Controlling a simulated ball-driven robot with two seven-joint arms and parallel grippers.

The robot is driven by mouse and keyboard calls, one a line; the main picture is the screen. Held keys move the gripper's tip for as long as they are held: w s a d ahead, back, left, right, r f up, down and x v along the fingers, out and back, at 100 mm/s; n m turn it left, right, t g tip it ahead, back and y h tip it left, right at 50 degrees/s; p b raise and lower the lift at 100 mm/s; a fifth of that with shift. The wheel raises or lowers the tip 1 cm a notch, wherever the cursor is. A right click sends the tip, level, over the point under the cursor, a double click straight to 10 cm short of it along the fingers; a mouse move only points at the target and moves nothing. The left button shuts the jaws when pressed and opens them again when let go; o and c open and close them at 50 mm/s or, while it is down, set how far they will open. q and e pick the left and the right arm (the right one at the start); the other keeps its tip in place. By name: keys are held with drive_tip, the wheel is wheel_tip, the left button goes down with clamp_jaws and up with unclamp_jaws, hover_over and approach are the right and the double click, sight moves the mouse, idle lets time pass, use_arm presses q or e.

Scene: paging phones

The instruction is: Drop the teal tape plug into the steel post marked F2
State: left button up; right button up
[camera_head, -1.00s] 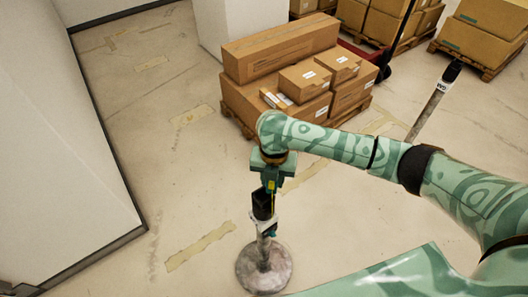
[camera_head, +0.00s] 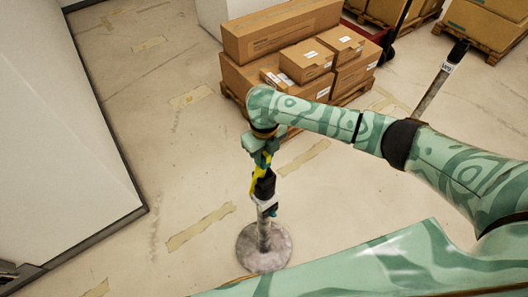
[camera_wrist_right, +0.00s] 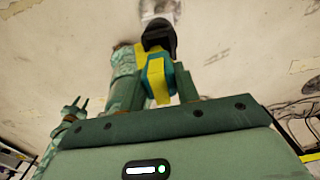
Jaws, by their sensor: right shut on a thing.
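My right gripper (camera_head: 261,155) is shut on the teal tape plug (camera_wrist_right: 157,78), just above the near post. Yellow tape (camera_head: 259,172) shows between the gripper and the post's black head (camera_head: 265,186); it also shows in the right wrist view (camera_wrist_right: 140,58). The near steel post (camera_head: 264,232) stands on a round grey base. It has a pale label and a small teal piece, and I cannot read the label. A second steel post (camera_head: 433,92) with a black head leans in the picture at the right; its label is unclear. My left gripper (camera_wrist_right: 76,106) seems open in the right wrist view.
Cardboard boxes (camera_head: 280,37) stand on a pallet beyond the gripper. More boxes (camera_head: 492,28) are on a pallet at the upper right. A white wall or partition (camera_head: 60,140) fills the left side. The floor between is clear.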

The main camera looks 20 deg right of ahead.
sight(264, 164)
drive_tip(key=shift+f+b, duration=1.8)
drive_tip(key=shift+f, duration=1.45)
drive_tip(key=shift+r+p, duration=0.1)
drive_tip(key=shift+p, duration=0.4)
drive_tip(key=shift+f, duration=0.25)
drive_tip(key=shift+r, duration=0.1)
drive_tip(key=shift+r+p, duration=0.7)
drive_tip(key=shift+f+b, duration=0.4)
drive_tip(key=shift+f, duration=0.45)
